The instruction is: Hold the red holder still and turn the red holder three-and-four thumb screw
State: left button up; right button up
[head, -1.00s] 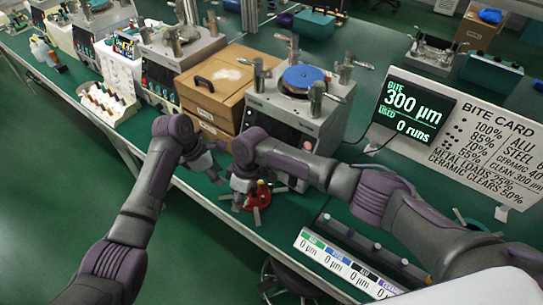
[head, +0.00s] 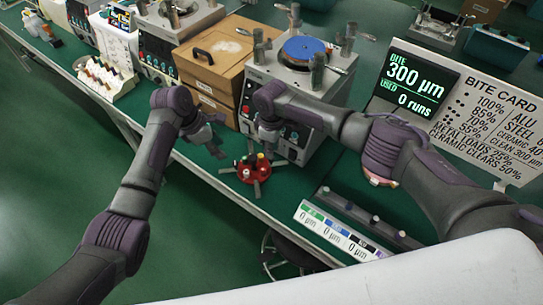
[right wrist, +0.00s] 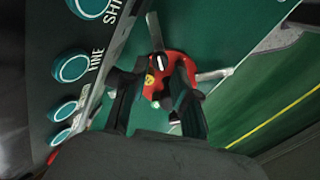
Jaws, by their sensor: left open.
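The red holder (head: 254,170) stands on the green bench near its front edge, with metal arms spreading from its base and small coloured tops on it. In the right wrist view the holder (right wrist: 180,70) shows beyond and between my fingers, with a yellow mark and a white mark on it. The thumb screws are too small to tell apart. My right gripper (head: 268,150) hangs just behind and above the holder; in its wrist view (right wrist: 153,95) the dark fingers are apart with nothing clamped. My left gripper (head: 214,149) is open and empty, left of the holder.
A lapping machine (head: 290,95) with a blue plate stands close behind the holder. Wooden boxes (head: 212,62) are to its left. A lit display (head: 418,82) and a bite card (head: 490,130) stand right. A labelled strip (head: 335,236) lies at the front right.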

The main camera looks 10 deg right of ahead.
aim_at(235, 163)
jog(key=shift+f, duration=2.6)
grip_shut()
pick_arm(q)
jog(key=shift+o, duration=0.5)
jog(key=shift+d, duration=0.15)
jog(key=d+r+m+y, duration=0.3)
jog(key=d+m+y, duration=0.1)
jog(key=m, duration=0.3)
jog(key=shift+m, duration=0.3)
jog(key=f, duration=1.2)
jog(key=shift+w+a, duration=0.15)
jog(key=shift+w, duration=0.1)
grip_shut()
